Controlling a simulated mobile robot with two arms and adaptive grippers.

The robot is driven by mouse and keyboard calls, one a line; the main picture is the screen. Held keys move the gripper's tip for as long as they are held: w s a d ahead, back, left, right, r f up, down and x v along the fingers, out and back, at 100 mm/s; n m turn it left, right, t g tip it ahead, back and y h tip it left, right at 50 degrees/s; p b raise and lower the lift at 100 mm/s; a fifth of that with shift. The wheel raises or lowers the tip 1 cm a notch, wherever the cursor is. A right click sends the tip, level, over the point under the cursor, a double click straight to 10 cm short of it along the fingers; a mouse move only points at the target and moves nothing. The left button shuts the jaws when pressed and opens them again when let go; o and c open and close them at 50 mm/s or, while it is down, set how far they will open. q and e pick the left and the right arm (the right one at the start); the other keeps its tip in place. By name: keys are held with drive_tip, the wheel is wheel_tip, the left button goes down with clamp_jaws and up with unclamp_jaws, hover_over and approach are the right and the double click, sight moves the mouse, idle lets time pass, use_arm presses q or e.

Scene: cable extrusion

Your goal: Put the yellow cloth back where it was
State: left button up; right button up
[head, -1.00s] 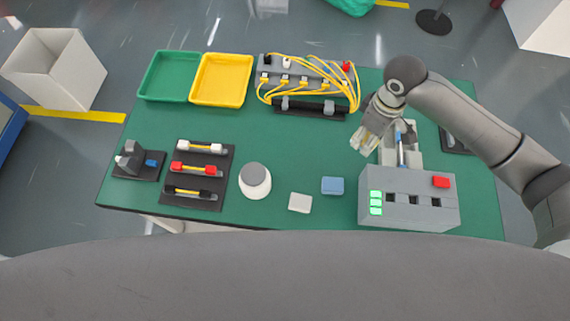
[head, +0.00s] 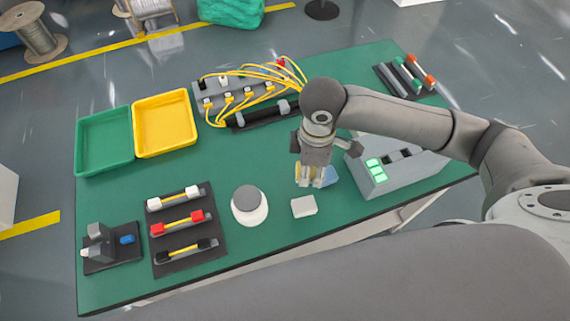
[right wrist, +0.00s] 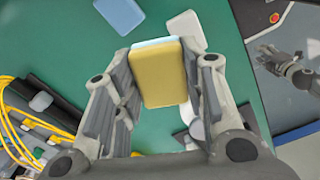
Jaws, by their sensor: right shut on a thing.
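My right gripper (head: 312,184) is shut on the yellow cloth (right wrist: 158,78), a flat rounded piece with a pale blue edge, between its two fingers. In the head view only a sliver of the yellow cloth (head: 298,172) shows beside the fingers. The blue cloth (head: 331,176) lies right behind the gripper, partly hidden, and shows in the right wrist view (right wrist: 120,14). The white cloth (head: 304,206) lies just in front of the gripper. My left gripper (right wrist: 290,62) appears small beyond the table edge in the right wrist view; its jaw state is unclear.
A white jar with a grey lid (head: 249,205) stands left of the white cloth. The grey box with green lights (head: 395,172) is to the right. A yellow-cable rack (head: 240,98) and green (head: 104,140) and yellow (head: 165,124) trays are behind. Green table is clear between.

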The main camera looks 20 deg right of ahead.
drive_tip(key=w+a+f, duration=0.1)
drive_tip(key=w, duration=0.2)
hover_over(286, 171)
wheel_tip(286, 171, down, 6)
drive_tip(key=shift+s+f, duration=0.15)
use_arm(q)
drive_tip(key=shift+w+a+r+p, duration=0.1)
drive_tip(key=shift+a+r+p, duration=0.25)
drive_tip(key=shift+a, duration=0.15)
use_arm(e)
drive_tip(key=shift+f, duration=1.7)
drive_tip(key=shift+f, duration=0.15)
drive_tip(key=o, duration=0.9)
use_arm(q)
drive_tip(key=shift+f, duration=0.2)
use_arm(e)
wheel_tip(286, 171, up, 12)
drive_tip(key=shift+r, duration=0.2)
